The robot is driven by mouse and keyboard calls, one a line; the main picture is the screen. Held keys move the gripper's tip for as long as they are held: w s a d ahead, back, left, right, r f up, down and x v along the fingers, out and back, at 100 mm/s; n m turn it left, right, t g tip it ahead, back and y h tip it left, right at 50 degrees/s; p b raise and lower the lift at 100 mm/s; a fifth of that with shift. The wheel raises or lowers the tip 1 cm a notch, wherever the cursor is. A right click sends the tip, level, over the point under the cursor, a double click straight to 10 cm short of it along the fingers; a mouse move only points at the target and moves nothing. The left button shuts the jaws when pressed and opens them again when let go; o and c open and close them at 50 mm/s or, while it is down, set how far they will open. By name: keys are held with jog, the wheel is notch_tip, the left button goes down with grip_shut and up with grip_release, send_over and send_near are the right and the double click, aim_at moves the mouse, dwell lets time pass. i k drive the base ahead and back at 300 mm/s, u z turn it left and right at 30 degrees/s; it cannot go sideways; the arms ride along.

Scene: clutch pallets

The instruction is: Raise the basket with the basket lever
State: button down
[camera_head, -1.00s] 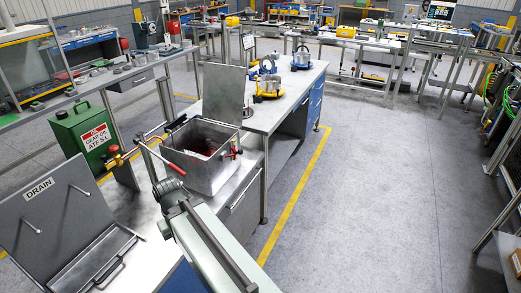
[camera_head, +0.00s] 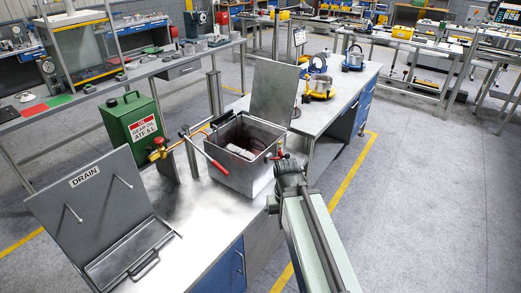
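The open grey metal tank (camera_head: 240,176) stands on the bench with its lid (camera_head: 275,92) raised behind it. The basket lever (camera_head: 214,161), a rod with a red grip, slants down across the tank's front left side. Pale grey parts (camera_head: 238,151) show inside the tank; I cannot make out the basket around them. My gripper (camera_head: 284,176) is at the end of my arm, right of the tank and apart from the lever. Its fingers are too unclear to tell whether they are open.
A small red handle (camera_head: 279,152) is on the tank's right side. A green oil can (camera_head: 133,126) and a red-and-brass valve (camera_head: 158,150) stand left of it. The DRAIN panel and tray (camera_head: 130,255) are at front left. Free floor lies to the right.

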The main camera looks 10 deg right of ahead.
aim_at(181, 135)
jog(key=i, duration=0.9)
jog(key=u, duration=0.05)
